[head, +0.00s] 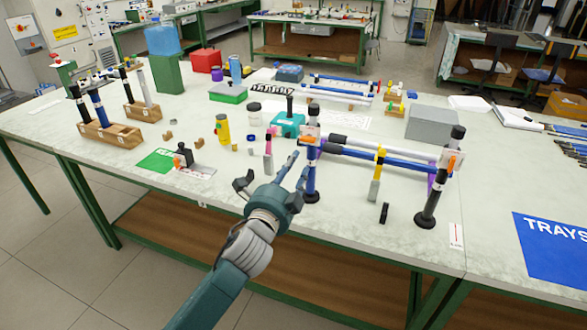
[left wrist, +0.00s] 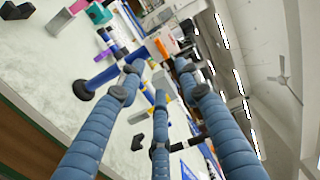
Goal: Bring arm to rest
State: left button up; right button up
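My left gripper (head: 270,172) reaches in over the front edge of the workbench (head: 345,235), its fingers spread and nothing between them. The left wrist view also shows its three blue fingers (left wrist: 158,82) apart and empty. Just right of the fingers in the head view stands a blue upright rod (head: 312,178) on a black round base; I cannot tell whether they touch. A black upright post (head: 439,185) stands further right. A white rod (head: 375,146) and a blue rod (head: 385,161) lie level between the two uprights. My right gripper is not in view.
Wooden blocks (head: 110,134) hold several upright rods at the left. A black-handled stamp-like tool (head: 183,155), a yellow bottle (head: 222,129) and a pink-topped piece (head: 268,150) stand near the gripper. A blue trays mat (head: 555,250) lies at the right. The bench front between stamp and gripper is fairly clear.

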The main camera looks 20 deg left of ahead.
pick_arm(q)
jog(key=shift+f, duration=0.15)
notch_tip(320, 180, down, 23)
jog(key=s+a+n+g, duration=0.1)
jog(key=s+n+g, duration=0.2)
jog(key=g, duration=0.1)
jog(key=s+f+n+g, duration=0.1)
jog(key=s+f+g, duration=0.1)
jog(key=s+f, duration=0.35)
jog(key=s+a+f+n+g, duration=0.1)
jog(key=s+f+n, duration=0.15)
jog(key=f, duration=0.65)
jog(key=s+f+n+g, duration=0.1)
jog(key=s+f+g, duration=0.1)
jog(key=s+f, duration=0.45)
jog(key=s+f+n+g, duration=0.4)
jog(key=s+f, duration=1.3)
jog(key=s, duration=0.1)
jog(key=s+f+n+g, duration=0.2)
jog(key=s+f, duration=0.1)
jog(key=s, duration=0.8)
jog(key=s+f+n+g, duration=0.1)
jog(key=s+f+g, duration=0.1)
jog(key=s, duration=1)
jog(key=shift+d+f+n, duration=0.35)
jog(key=shift+f, duration=0.35)
